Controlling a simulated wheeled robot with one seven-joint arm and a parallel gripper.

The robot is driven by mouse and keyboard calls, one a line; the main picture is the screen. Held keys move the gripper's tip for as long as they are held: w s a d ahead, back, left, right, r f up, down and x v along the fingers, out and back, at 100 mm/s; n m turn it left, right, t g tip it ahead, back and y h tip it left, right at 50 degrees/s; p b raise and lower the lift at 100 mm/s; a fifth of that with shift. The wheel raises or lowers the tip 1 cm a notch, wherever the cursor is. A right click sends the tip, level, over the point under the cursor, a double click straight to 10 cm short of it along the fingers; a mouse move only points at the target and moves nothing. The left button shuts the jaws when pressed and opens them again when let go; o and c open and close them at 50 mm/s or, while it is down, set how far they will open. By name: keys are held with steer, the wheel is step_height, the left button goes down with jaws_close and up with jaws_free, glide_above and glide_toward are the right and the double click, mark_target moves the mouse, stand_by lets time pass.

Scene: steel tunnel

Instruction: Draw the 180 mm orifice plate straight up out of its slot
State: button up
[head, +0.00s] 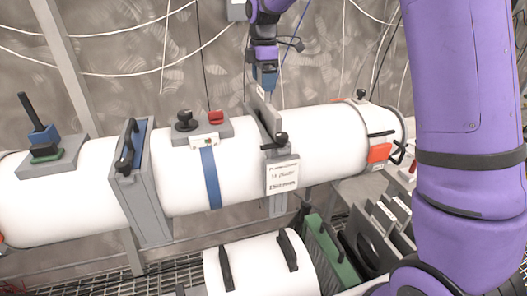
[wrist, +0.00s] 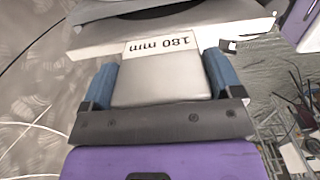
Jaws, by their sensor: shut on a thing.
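The 180 mm orifice plate (head: 266,113) is a grey slab standing at the slot in the top of the white pipe. In the head view it rises above the pipe; its lower part is hidden. In the wrist view its pale tab (wrist: 160,88) carries an upside-down "180 mm" label. My gripper (head: 264,78) is above the pipe, shut on that tab, with a blue finger on each side in the wrist view (wrist: 160,76). A dark curved edge shows beyond the tab in the wrist view. Whether the plate's bottom edge is clear of the slot I cannot tell.
The white pipe (head: 320,140) runs across the view, with a dark knob (head: 281,138) beside the slot and a paper sign (head: 283,174) below. A grey flange frame (head: 153,205) stands left. A rack of dark plates (head: 375,235) sits lower right. Cables hang along the back wall.

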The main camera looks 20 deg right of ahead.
steer(key=shift+r, duration=3.3)
step_height(320, 180, up, 7)
